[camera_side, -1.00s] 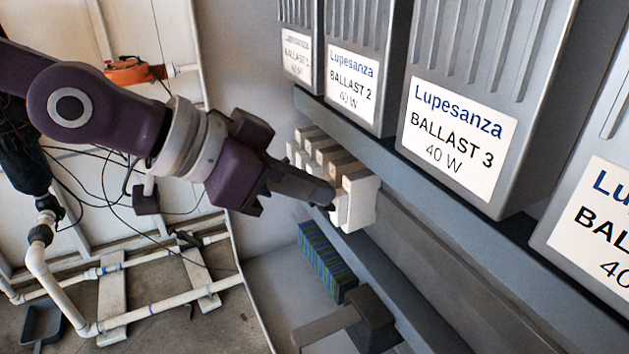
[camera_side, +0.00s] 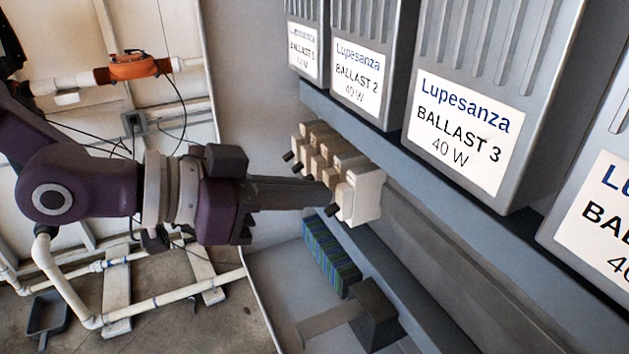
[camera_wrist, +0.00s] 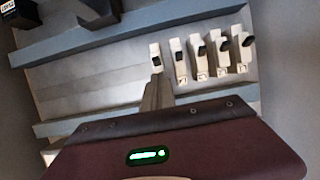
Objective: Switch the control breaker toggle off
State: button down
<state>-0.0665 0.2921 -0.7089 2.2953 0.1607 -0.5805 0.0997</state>
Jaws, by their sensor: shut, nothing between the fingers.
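A row of white and beige breakers (camera_side: 338,165) is fixed on the grey panel below the ballast boxes. Black toggles stick out from them; one black toggle (camera_side: 332,210) shows on the nearest breaker (camera_side: 367,195). My gripper (camera_side: 326,192) is shut and empty, its tips close beside the nearest breaker; I cannot tell whether they touch it. In the wrist view, the shut fingers (camera_wrist: 158,88) point at the leftmost breaker (camera_wrist: 155,52), just below its black toggle (camera_wrist: 157,62). No breaker label is readable, so I cannot tell which is the control breaker.
Large grey ballast boxes (camera_side: 468,115) overhang the breakers. A green-and-blue striped block (camera_side: 330,257) and a dark block (camera_side: 375,315) sit below them. White pipes (camera_side: 170,300) and cables are at left.

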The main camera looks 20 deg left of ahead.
jog(key=shift+r, duration=0.65)
jog(key=s+a+r, duration=0.1)
jog(key=s+a, duration=0.7)
dwell(0.4)
jog(key=shift+s+a, duration=0.1)
